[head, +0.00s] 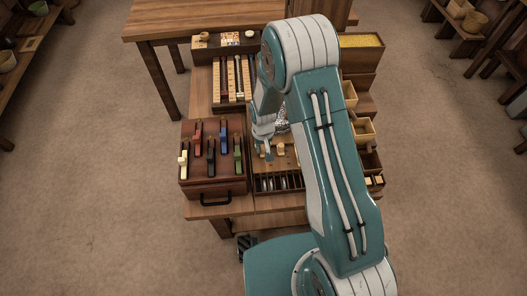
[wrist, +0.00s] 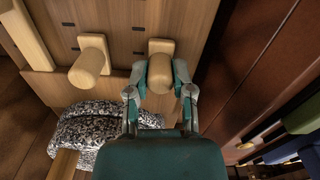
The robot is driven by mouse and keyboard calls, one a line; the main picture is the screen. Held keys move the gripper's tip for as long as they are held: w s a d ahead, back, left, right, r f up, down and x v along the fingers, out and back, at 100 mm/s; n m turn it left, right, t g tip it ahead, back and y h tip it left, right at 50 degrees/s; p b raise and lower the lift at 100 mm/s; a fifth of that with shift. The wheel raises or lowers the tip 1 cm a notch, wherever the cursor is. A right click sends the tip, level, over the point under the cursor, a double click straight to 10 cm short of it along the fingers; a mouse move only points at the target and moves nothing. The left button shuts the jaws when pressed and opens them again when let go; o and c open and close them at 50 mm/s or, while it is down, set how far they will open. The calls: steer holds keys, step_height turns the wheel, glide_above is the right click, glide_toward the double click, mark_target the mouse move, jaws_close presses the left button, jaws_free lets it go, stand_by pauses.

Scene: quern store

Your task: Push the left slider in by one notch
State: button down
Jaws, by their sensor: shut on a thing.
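My gripper (wrist: 160,78) is shut on a rounded wooden knob (wrist: 159,70), with one teal finger on each side of it. This knob stands on a small block on a light wooden board (wrist: 122,18). A second, similar knob (wrist: 90,63) stands free beside it, to its left in the wrist view. In the head view my gripper (head: 268,153) is over the left part of the board, and the free knob (head: 281,150) is to its right. The held knob is therefore the left slider in the head view. My fingers mostly hide it there.
A dark wooden box (head: 212,180) with several coloured levers stands close on the left. A slotted rack (head: 275,184) lies in front. Small wooden bins (head: 362,130) line the right side. A speckled grey thing (wrist: 85,130) lies near the knobs in the wrist view.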

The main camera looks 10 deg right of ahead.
steer(key=shift+w, duration=0.15)
steer(key=shift+c, duration=2.4)
jaws_free()
step_height(320, 180, up, 12)
steer(key=shift+w, duration=0.1)
steer(key=s+d+r+t, duration=0.1)
steer(key=s+d+r, duration=0.2)
steer(key=s+r, duration=0.35)
steer(key=s+d+r+m+t, duration=0.1)
steer(key=s+d+r+t, duration=0.15)
steer(key=r, duration=0.75)
steer(key=s+d+r+t, duration=0.1)
steer(key=s+d+r, duration=0.1)
steer(key=s+r, duration=0.45)
steer(key=s+d+r+t, duration=0.1)
steer(key=s+d+r, duration=0.1)
steer(key=s+r, duration=0.2)
steer(key=s, duration=0.2)
steer(key=shift+s+m, duration=0.4)
